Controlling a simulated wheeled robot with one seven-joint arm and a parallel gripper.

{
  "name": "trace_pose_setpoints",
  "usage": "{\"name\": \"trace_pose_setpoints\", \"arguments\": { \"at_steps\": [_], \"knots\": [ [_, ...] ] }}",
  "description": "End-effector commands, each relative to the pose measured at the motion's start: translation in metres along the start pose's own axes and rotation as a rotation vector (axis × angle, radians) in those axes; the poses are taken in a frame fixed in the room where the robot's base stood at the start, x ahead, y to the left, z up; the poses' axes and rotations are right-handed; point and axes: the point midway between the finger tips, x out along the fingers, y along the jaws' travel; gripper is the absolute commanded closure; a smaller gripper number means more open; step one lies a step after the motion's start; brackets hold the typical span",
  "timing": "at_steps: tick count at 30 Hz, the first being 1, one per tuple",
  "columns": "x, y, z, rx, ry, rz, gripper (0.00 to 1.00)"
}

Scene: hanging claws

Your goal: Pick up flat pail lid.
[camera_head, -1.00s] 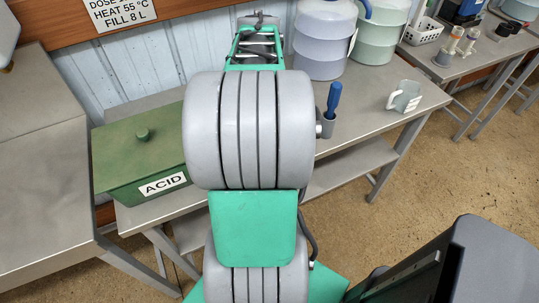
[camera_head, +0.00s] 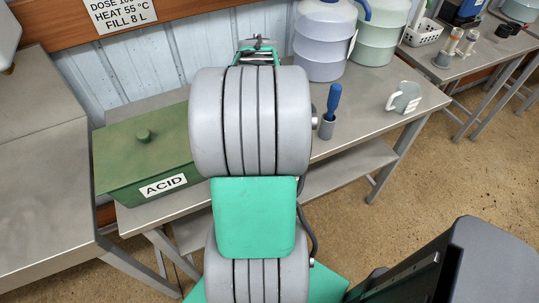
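I cannot make out a flat pail lid in this view. My own arm fills the middle of the picture, with large grey joints and green links, and it hides part of the bench behind it. The far end of the arm shows only as a small green and grey piece near the back wall. My gripper's fingers are not visible.
A green lidded box (camera_head: 143,165) marked ACID stands left of my arm on the steel bench (camera_head: 372,108). A blue-grey container (camera_head: 320,45), a pale green container (camera_head: 380,35), a cup with a blue-handled tool (camera_head: 328,126) and a mug (camera_head: 406,97) stand to the right.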

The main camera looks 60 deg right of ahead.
Motion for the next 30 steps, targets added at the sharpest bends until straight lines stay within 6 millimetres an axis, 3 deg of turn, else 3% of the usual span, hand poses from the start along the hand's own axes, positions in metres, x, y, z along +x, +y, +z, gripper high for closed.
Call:
{"name": "trace_pose_setpoints", "arguments": {
  "at_steps": [12,30],
  "knots": [
    [-0.0002,0.0,0.0001,0.0,0.0,0.0,1.0],
    [-0.0004,0.0,0.0,0.0,0.0,0.0,1.0]
  ]
}}
